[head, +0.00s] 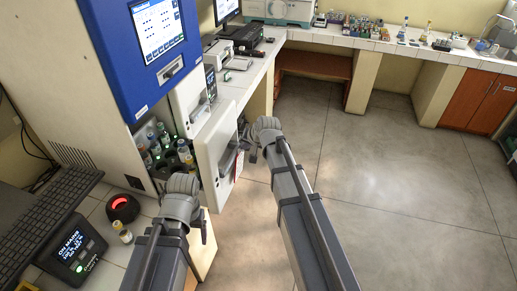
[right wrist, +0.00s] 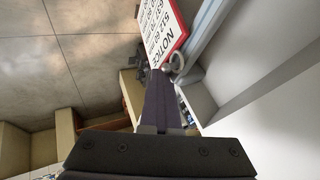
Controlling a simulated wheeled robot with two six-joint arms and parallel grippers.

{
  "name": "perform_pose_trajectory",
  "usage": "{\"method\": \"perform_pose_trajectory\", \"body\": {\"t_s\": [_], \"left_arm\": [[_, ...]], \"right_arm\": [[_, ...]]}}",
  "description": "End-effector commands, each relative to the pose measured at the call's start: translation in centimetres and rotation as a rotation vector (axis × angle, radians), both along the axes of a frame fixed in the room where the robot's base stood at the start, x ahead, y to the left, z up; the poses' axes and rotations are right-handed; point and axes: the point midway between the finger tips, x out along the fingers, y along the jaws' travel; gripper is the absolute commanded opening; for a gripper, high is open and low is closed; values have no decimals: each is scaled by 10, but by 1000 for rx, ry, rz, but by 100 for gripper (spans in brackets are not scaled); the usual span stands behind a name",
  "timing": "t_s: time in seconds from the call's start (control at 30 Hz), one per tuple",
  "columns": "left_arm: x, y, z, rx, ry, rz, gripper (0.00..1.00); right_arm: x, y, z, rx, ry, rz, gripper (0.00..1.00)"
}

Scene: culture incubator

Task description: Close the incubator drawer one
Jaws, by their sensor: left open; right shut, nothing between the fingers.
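The incubator (head: 110,45) is a tall blue and beige cabinet with a lit screen at the left of the head view. A white drawer front (head: 213,150) stands out from it, with several bottles (head: 165,150) behind it. My right gripper (head: 243,150) is shut and empty at the outer side of this front. In the right wrist view its dark fingers (right wrist: 162,100) are close to a metal ring (right wrist: 175,63) and a red-edged notice tag (right wrist: 162,28); contact is unclear. My left gripper (head: 204,226) is open, lower and nearer, mostly hidden by its wrist.
Another white panel (head: 190,98) is above and behind the drawer front. A black device with a red light (head: 122,208), a small vial (head: 123,232) and a display box (head: 75,252) sit on the left counter. The floor (head: 360,190) at right is clear.

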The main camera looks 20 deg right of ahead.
Motion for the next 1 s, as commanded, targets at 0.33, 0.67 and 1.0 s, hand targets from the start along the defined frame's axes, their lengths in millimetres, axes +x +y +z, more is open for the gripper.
{"method": "perform_pose_trajectory", "body": {"t_s": [0.33, 0.67, 1.0], "left_arm": [[0, 0, 0, 0, 0, 0, 78], [0, 0, 0, 0, 0, 0, 78], [0, 0, 0, 0, 0, 0, 78]], "right_arm": [[41, 57, 0, 1, -1, 3, 0], [76, 109, 0, 0, -2, 3, 0], [110, 160, 0, 2, -2, 2, 0]]}}
